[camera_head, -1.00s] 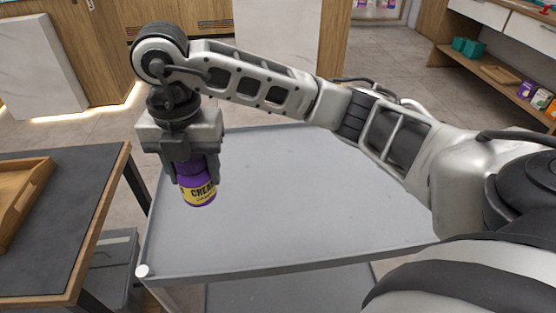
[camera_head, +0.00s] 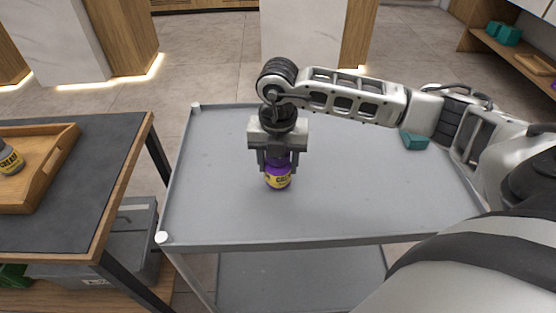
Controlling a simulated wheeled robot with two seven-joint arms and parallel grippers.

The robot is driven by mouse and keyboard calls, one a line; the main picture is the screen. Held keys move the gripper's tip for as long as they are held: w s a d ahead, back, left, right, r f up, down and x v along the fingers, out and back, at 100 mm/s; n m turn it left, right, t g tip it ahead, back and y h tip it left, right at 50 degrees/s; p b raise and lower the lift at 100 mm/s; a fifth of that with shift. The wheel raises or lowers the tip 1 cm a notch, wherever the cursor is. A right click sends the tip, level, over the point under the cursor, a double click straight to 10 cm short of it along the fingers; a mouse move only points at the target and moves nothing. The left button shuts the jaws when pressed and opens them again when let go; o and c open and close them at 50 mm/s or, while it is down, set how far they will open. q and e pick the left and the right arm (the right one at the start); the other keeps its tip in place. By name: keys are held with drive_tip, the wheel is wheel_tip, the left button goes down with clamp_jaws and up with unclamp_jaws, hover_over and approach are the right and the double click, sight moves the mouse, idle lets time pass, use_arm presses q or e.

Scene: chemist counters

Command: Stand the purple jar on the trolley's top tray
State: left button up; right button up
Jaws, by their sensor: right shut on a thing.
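The purple jar (camera_head: 278,180) with a yellow label is upright in my right gripper (camera_head: 279,166). The gripper points straight down and is shut on the jar's upper part, hiding its lid. The jar is over the left-middle part of the trolley's grey top tray (camera_head: 330,215). I cannot tell whether its base touches the tray or is a little above it. My left gripper is not in view.
A teal box (camera_head: 416,141) is at the tray's right, partly beside my right arm. To the left, a dark-topped table (camera_head: 75,215) holds a wooden tray (camera_head: 58,170) with a grey jar (camera_head: 10,158). The tray around the purple jar is clear.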

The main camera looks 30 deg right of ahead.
drive_tip(key=shift+f, duration=0.2)
drive_tip(key=o, duration=1)
drive_tip(key=shift+r, duration=0.55)
wheel_tip(320, 180, up, 11)
drive_tip(key=shift+r, duration=0.1)
